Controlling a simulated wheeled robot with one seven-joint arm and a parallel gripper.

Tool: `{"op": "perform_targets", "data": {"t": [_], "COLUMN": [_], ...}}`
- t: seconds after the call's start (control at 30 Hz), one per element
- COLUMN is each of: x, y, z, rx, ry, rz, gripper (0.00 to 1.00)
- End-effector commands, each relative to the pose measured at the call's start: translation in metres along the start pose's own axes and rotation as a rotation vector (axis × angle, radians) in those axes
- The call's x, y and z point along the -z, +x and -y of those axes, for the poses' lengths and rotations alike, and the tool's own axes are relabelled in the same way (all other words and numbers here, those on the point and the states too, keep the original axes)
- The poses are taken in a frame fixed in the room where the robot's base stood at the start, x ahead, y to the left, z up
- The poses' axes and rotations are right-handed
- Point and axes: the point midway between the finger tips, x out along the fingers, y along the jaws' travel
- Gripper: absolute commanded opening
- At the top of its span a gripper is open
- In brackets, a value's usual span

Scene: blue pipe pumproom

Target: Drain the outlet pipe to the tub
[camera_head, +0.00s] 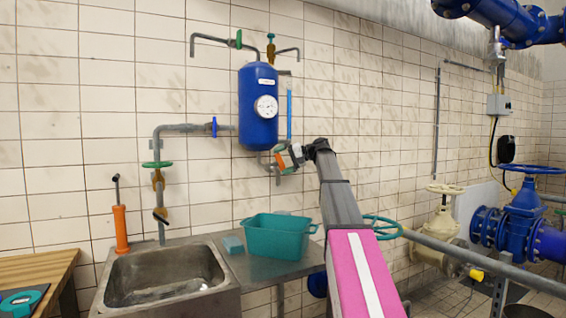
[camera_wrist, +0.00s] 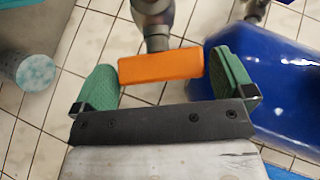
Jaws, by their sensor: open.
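A blue tank (camera_head: 258,105) with a round gauge (camera_head: 265,107) hangs on the tiled wall, with grey pipework at its underside. A teal tub (camera_head: 272,240) stands on the metal counter below. My gripper (camera_head: 281,160) is raised beside the tank's lower end, at the outlet pipework. In the wrist view my gripper (camera_wrist: 165,82) is open, its green pads at either side of an orange handle (camera_wrist: 160,67) on a grey pipe (camera_wrist: 156,20). The handle looks close to the right pad; contact and depth are unclear. The blue tank (camera_wrist: 250,70) fills the right. The outlet's mouth is not clear.
A metal sink (camera_head: 165,275) and an orange cylinder (camera_head: 121,228) are left of the tub. Beige (camera_head: 440,225) and blue (camera_head: 520,215) valves stand at right. My arm partly covers the counter's right end.

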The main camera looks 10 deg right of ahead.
Motion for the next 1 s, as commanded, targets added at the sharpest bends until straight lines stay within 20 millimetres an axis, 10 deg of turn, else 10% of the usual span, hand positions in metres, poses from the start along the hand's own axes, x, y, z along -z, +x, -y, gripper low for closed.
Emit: {"op": "perform_targets", "data": {"t": [0.17, 0.93, 1.0], "x": [0.0, 0.0, 0.0], "y": [-0.0003, -0.0008, -0.0008], "z": [0.0, -0.0008, -0.0008], "rx": [0.0, 0.105, 0.105], "ry": [0.0, -0.158, -0.157], "rz": [0.0, 0.001, 0.001], "gripper": [0.61, 0.61, 1.0]}}
